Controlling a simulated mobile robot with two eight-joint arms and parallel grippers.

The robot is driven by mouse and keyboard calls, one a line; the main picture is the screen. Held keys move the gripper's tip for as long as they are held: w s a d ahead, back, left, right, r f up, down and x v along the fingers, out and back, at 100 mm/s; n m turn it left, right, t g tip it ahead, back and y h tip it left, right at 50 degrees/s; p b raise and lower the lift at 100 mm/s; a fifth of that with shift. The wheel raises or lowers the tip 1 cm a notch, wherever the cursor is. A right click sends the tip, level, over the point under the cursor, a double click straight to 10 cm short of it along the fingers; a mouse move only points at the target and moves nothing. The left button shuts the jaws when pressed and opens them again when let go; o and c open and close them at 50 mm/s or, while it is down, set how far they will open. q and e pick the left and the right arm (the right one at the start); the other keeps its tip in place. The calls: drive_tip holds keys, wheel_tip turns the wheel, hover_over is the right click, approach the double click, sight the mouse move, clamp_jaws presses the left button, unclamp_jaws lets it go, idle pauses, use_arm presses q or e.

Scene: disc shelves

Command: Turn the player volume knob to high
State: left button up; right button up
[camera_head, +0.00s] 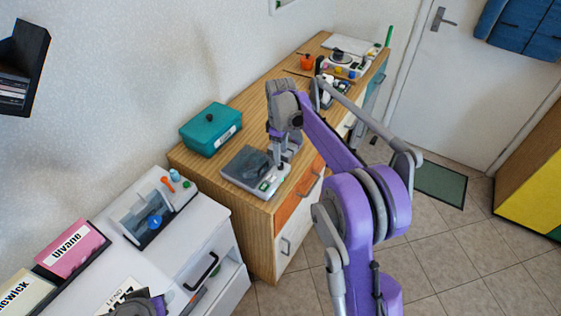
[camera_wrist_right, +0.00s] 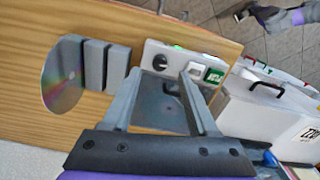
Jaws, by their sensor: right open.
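The player (camera_head: 247,166) is a flat grey box with a dark lid at the near end of the wooden counter. It also shows in the right wrist view (camera_wrist_right: 155,110), with a pale control strip along its edge. A dark round knob (camera_wrist_right: 160,62) sits at the left end of that strip, beside a white part and a green button (camera_wrist_right: 214,75). My right gripper (camera_head: 281,158) is above the player's control edge. In the wrist view its open fingers (camera_wrist_right: 160,76) frame the knob; contact cannot be told. A dark and purple part of my left arm (camera_head: 140,303) shows at the bottom; its fingers are unclear.
A teal box (camera_head: 211,130) stands behind the player. A shiny disc (camera_wrist_right: 62,78) stands beside grey blocks (camera_wrist_right: 105,64). Several small objects crowd the counter's far end.

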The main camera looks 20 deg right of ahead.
sight(280, 166)
drive_tip(key=shift+f, duration=2.25)
drive_tip(key=shift+c, duration=0.2)
clamp_jaws()
